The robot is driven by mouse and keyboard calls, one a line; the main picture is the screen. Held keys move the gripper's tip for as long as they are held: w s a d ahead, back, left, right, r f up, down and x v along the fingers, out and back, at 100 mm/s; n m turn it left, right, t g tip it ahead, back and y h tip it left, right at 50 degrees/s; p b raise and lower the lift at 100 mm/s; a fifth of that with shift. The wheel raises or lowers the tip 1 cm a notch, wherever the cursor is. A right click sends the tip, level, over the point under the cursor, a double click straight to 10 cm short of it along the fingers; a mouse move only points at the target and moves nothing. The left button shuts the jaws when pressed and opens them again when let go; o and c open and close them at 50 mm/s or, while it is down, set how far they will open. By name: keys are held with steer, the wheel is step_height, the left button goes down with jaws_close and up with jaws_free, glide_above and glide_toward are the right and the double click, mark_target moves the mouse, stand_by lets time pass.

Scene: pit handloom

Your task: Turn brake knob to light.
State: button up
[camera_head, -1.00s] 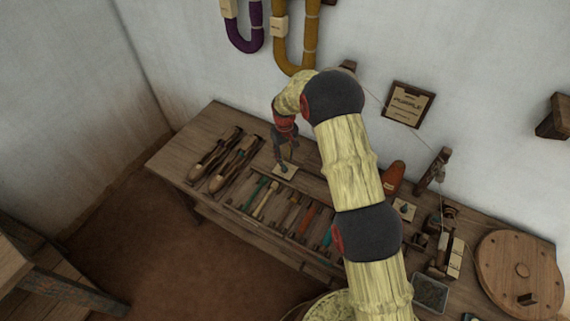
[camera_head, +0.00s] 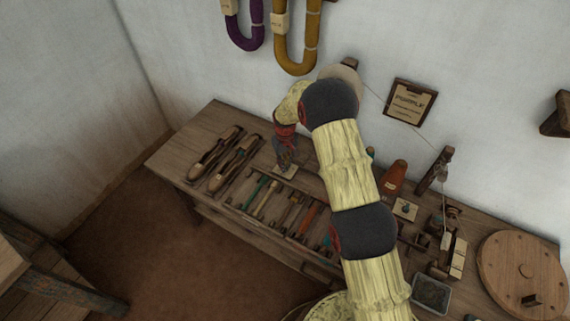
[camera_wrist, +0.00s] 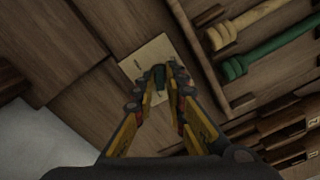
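A small dark green knob (camera_wrist: 159,74) stands on a pale square plate (camera_wrist: 136,67) set on the wooden bench top. The plate also shows in the head view (camera_head: 287,175), mostly below my gripper. My gripper (camera_wrist: 161,82) points down at the knob, with one finger on each side of it. The fingertips are close to the knob, but I cannot tell whether they touch it. In the head view my gripper (camera_head: 284,165) is low over the plate and hides the knob. Lettering on the plate is not readable.
Wooden shuttles (camera_head: 212,153) lie left of the plate. A tray of coloured-handled tools (camera_head: 268,203) runs along the bench front; green and yellow handles (camera_wrist: 275,50) lie close right in the wrist view. Another plate with a knob (camera_head: 404,208) and an orange cone (camera_head: 394,178) stand right.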

jaws_close()
steer(key=shift+m, duration=0.3)
steer(key=m+p, duration=0.1)
steer(key=m, duration=0.3)
steer(key=shift+r+m, duration=0.1)
steer(key=shift+m, duration=0.2)
steer(key=m+p, duration=0.1)
steer(key=m, duration=0.5)
steer(key=shift+m, duration=0.4)
steer(key=shift+o, duration=2.3)
jaws_free()
